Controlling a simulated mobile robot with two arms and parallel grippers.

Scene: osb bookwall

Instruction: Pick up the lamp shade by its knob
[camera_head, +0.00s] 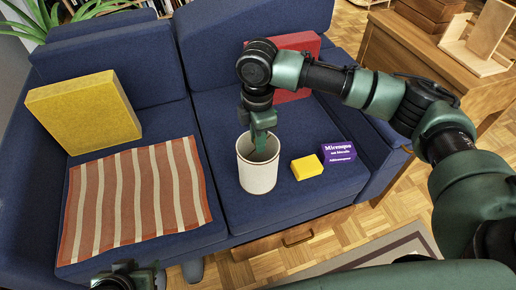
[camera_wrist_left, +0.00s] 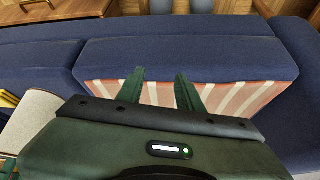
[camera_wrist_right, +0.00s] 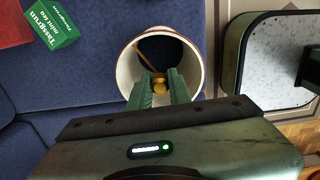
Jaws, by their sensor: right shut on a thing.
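The lamp shade (camera_head: 257,178) is a cream, open-topped cylinder, upright at the right seat of the blue sofa; I cannot tell if its base touches the cushion. My right gripper (camera_head: 260,151) reaches down into it from above. In the right wrist view, the shade's rim (camera_wrist_right: 122,68) surrounds the fingers of my right gripper (camera_wrist_right: 160,84), which are shut on the small golden knob (camera_wrist_right: 159,82) inside. My left gripper (camera_wrist_left: 160,78) is open and empty, before the sofa's front; in the head view it shows at the bottom edge (camera_head: 128,274).
A yellow block (camera_head: 307,167) and a purple box (camera_head: 338,152) lie right of the shade. A striped cloth (camera_head: 135,200) and a yellow cushion (camera_head: 85,112) are on the left seat. A red cushion (camera_head: 308,42) leans behind my right arm. A green box (camera_wrist_right: 54,24) shows in the right wrist view.

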